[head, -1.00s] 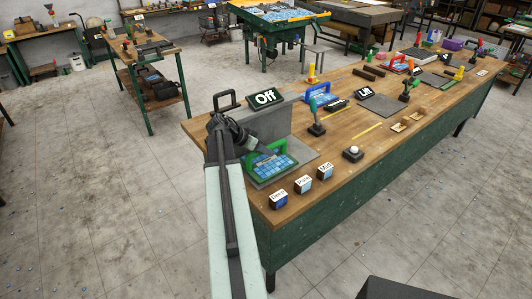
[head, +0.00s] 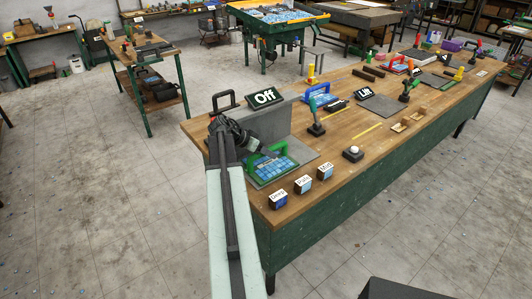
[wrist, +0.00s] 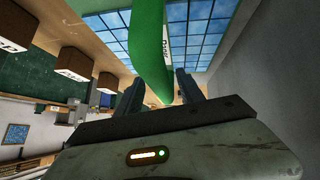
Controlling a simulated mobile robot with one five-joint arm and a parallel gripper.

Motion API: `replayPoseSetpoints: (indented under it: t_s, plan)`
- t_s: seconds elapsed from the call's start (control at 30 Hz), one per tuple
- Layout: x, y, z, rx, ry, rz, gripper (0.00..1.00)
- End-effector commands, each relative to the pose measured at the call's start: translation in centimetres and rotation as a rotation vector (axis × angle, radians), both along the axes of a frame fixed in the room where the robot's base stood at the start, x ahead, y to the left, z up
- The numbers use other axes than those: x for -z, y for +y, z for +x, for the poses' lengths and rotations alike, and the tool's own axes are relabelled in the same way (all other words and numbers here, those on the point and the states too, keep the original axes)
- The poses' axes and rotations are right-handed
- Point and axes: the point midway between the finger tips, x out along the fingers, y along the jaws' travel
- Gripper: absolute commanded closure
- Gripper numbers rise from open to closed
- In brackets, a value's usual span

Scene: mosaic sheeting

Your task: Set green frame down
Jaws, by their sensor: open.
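The green frame (head: 272,171) lies on a grey mat (head: 312,158) at the near left end of the workbench, its blue tiled face showing. In the wrist view its green handle (wrist: 147,40) runs down between my fingers, with the blue tiles (wrist: 200,32) beyond. My gripper (head: 262,151) is at the handle; the fingers (wrist: 160,92) are open and stand on either side of it. Whether either finger touches the handle I cannot tell. My arm partly hides the frame's left side in the head view.
Several small labelled blocks (head: 303,184) line the front edge. A white-topped button (head: 353,153) and a green-handled tool (head: 315,122) stand to the right. Bare wood lies between them.

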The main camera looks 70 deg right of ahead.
Motion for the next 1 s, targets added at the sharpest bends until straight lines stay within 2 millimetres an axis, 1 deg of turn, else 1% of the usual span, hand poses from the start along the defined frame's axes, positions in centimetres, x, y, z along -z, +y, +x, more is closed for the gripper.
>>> replayPoseSetpoints:
  t_s: [0.03,0.13,0.2,0.4,0.53,0.6,0.73,1.0]
  plan:
    - [-1.1,0.4,0.5,-0.003,0.0,0.0,0.55]
    - [-3.0,1.6,1.6,-0.004,0.0,0.0,0.55]
    - [-2.1,3.1,3.0,-0.006,-0.001,0.001,0.55]
    - [-2.0,7.0,6.9,-0.006,0.0,0.0,0.55]
    - [-2.0,8.8,8.7,-0.004,0.0,0.0,0.55]
    - [-2.0,9.5,9.3,-0.003,0.0,0.001,0.55]
    - [-2.0,10.2,10.0,-0.003,0.0,0.0,0.55]
    - [-2.0,10.2,10.0,-0.003,0.0,0.0,0.55]
